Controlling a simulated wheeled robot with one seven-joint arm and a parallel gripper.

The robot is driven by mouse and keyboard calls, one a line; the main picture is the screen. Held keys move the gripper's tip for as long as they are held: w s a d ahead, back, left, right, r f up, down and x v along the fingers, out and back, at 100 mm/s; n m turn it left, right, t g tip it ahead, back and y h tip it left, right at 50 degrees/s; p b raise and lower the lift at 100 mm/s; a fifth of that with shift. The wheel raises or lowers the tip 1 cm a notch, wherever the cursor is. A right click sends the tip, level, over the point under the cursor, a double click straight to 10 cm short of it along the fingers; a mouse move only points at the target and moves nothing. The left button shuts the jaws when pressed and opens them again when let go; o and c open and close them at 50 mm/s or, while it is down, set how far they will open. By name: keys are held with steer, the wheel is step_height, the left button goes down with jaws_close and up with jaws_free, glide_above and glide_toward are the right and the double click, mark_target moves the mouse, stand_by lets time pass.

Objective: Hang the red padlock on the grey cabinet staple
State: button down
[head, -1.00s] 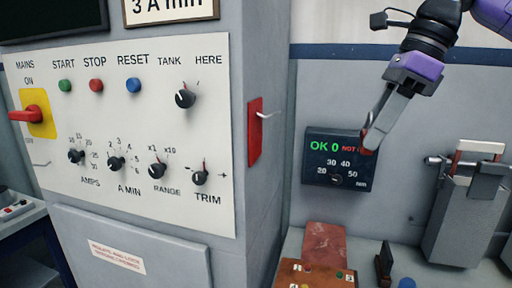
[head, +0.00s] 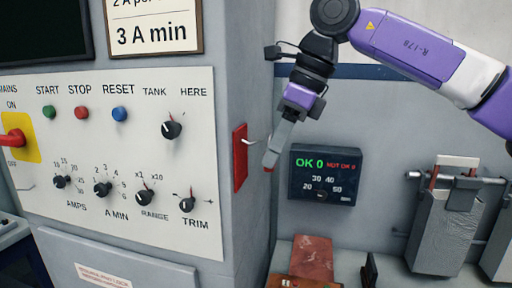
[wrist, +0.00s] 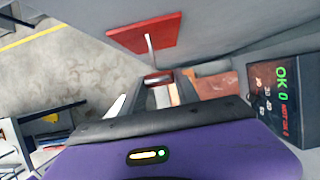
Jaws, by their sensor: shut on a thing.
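The staple is a pale metal rod (head: 252,141) standing out from a red plate (head: 239,158) on the side of the grey cabinet. In the wrist view the rod (wrist: 151,48) reaches down from the red plate (wrist: 142,33) towards my fingertips. My gripper (head: 271,160) is just right of the rod, pointing down, shut on the red padlock (head: 268,169). Only a small red part of the padlock shows at the fingertips, also in the wrist view (wrist: 158,75). Its shackle is mostly hidden, and I cannot tell whether it touches the rod.
A dark meter box (head: 323,175) is on the back wall close right of my gripper. Grey metal blocks (head: 445,225) hang from a rail further right. The cabinet's control panel (head: 130,155) is to the left.

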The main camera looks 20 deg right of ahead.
steer(key=w+a, duration=0.1)
steer(key=w+a+p, duration=0.1)
steer(key=a, duration=0.1)
steer(key=shift+r, duration=0.15)
steer(key=shift+w+a+f+p, duration=0.1)
steer(key=shift+w+f+p, duration=0.1)
steer(key=shift+p, duration=0.3)
steer(key=shift+s+f, duration=0.1)
steer(key=shift+f, duration=0.45)
steer(key=shift+f, duration=0.25)
steer(key=c, duration=0.9)
jaws_free()
steer(key=b+v, duration=0.2)
steer(key=v, duration=0.6)
